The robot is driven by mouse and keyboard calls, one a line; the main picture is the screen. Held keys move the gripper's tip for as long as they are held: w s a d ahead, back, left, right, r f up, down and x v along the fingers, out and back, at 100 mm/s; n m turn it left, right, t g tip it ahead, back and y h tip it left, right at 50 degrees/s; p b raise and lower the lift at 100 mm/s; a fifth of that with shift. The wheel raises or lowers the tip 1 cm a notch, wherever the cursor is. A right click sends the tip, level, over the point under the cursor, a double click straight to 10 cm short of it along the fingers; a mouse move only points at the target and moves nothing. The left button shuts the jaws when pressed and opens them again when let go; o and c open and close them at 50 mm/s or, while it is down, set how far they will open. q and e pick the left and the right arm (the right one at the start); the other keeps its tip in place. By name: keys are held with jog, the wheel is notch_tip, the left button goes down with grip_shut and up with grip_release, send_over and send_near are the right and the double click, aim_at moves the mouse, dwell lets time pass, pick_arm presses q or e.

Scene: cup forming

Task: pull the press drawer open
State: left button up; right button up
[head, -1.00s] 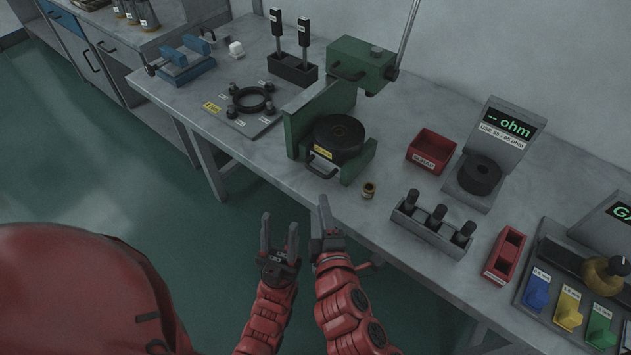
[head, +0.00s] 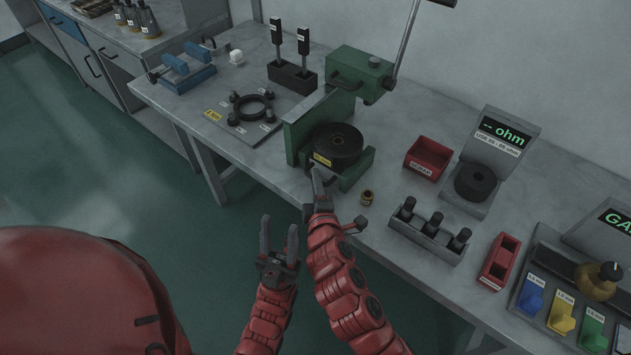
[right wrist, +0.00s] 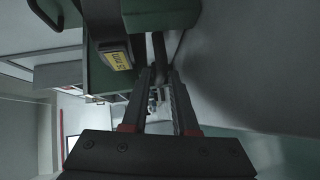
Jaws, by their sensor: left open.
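The green press (head: 352,100) stands on the workbench. A round black die (head: 335,143) sits on its low green drawer (head: 352,172), which has a yellow label and a dark handle at the front. My right gripper (head: 317,182) is at this handle and hides much of it. In the right wrist view, the dark handle bar (right wrist: 159,48) lies at the tips of my right gripper (right wrist: 160,80), whose fingers stand apart with a gap between them. Firm contact is not clear. My left gripper (head: 279,238) is open and empty, in front of the bench edge.
A small brass ring (head: 367,197) stands just right of the drawer. A grey rack with black pegs (head: 428,232), a red bin (head: 429,158) and an ohm meter (head: 490,160) are farther right. A fixture plate (head: 250,115) lies left of the press.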

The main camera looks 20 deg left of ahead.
grip_shut()
dwell(1.3)
